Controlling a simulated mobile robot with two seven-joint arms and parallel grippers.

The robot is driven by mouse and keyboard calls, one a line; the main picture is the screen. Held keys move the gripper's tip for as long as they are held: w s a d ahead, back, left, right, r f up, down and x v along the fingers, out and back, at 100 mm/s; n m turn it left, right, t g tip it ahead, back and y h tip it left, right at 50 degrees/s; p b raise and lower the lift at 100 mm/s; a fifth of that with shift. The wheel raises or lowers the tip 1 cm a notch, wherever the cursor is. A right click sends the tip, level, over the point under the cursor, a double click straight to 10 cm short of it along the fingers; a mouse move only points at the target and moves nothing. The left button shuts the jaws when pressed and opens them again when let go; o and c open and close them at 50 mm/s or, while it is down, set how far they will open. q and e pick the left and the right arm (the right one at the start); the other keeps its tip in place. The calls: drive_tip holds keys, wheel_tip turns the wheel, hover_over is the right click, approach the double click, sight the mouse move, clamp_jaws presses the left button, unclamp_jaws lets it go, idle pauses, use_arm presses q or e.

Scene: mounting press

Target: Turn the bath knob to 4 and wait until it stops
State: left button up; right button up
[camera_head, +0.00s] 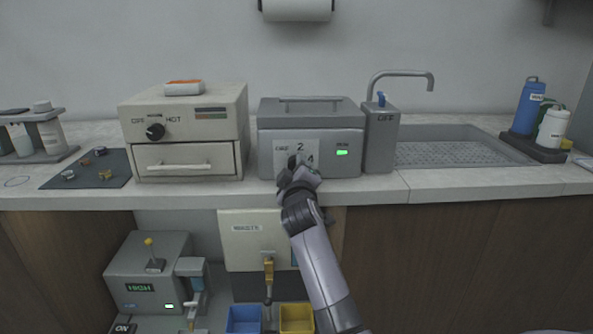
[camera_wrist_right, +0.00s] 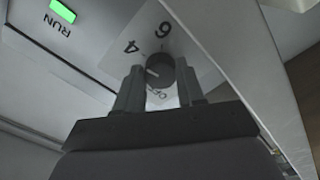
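The bath is the grey lidded box (camera_head: 311,112) on the counter, with a lit green RUN lamp (camera_head: 342,153) on its front. Its dark round bath knob (camera_wrist_right: 160,71) shows in the right wrist view, on a pale dial plate marked OFF, 4 and 6. The knob's white mark points left in that view, a little below the 4; the 2 is hidden there. My right gripper (camera_wrist_right: 158,82) has one finger on each side of the knob, seemingly touching it. In the head view the right gripper (camera_head: 297,168) covers the knob. My left gripper is not in view.
A beige oven (camera_head: 188,130) with its own knob stands left of the bath. A grey tap unit (camera_head: 381,140) and a sink (camera_head: 460,152) are to the right. Below the counter are a waste box (camera_head: 246,247), a grey machine (camera_head: 140,270) and blue and yellow bins (camera_head: 296,318).

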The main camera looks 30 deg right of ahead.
drive_tip(key=o, duration=0.4)
drive_tip(key=shift+c, duration=0.2)
drive_tip(key=shift+s, duration=0.1)
drive_tip(key=v, duration=0.7)
drive_tip(key=shift+p, duration=0.35)
